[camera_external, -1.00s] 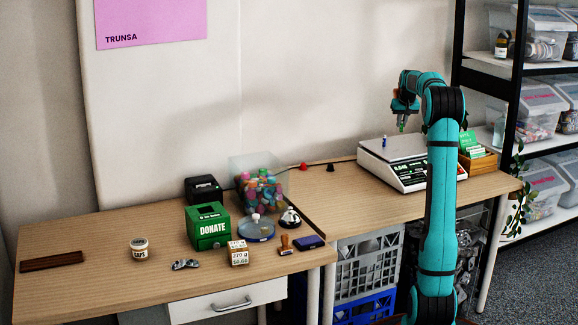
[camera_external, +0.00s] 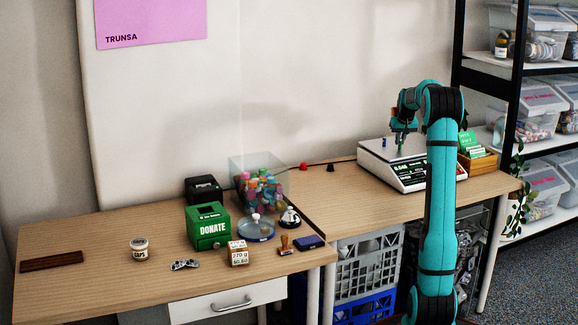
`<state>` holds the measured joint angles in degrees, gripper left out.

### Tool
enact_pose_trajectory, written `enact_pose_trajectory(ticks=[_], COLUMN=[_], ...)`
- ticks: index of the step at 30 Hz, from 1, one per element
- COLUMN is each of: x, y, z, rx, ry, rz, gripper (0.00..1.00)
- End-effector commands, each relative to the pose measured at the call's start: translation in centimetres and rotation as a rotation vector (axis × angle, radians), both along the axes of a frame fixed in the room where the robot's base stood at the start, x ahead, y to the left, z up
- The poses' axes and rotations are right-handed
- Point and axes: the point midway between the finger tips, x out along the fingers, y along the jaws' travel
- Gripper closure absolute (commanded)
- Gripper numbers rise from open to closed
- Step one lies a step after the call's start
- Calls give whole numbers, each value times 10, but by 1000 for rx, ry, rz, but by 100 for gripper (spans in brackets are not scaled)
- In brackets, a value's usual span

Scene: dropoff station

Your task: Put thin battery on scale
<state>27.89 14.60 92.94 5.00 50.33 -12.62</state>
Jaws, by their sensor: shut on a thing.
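My gripper (camera_external: 402,140) points down just above the metal plate of the scale (camera_external: 393,174). It is shut on a small, thin, greenish thing (camera_external: 400,149), which seems to be the thin battery. The thing is too small to tell its details. Its lower end is at or just above the plate; I cannot tell whether it touches. A small blue upright piece (camera_external: 385,142) stands on the plate to the left of my gripper. The scale is white with a dark display panel on its front.
A wooden box with green cards (camera_external: 474,148) stands right of the scale. A clear bin of colourful batteries (camera_external: 262,190), a green donate box (camera_external: 209,227) and a bell (camera_external: 290,218) are to the left. The desk in front of the scale is clear.

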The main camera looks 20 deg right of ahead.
Motion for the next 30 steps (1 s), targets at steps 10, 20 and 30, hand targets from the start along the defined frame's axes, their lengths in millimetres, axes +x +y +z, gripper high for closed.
enact_pose_trajectory(ticks=[10, 20, 30], x=[0, -5, -28], y=[0, 2, 9], z=[-2, 14, 73], rx=[0, -1, -1], ry=[0, -2, -2], rz=[0, 0, 0], gripper=[67, 67, 67])
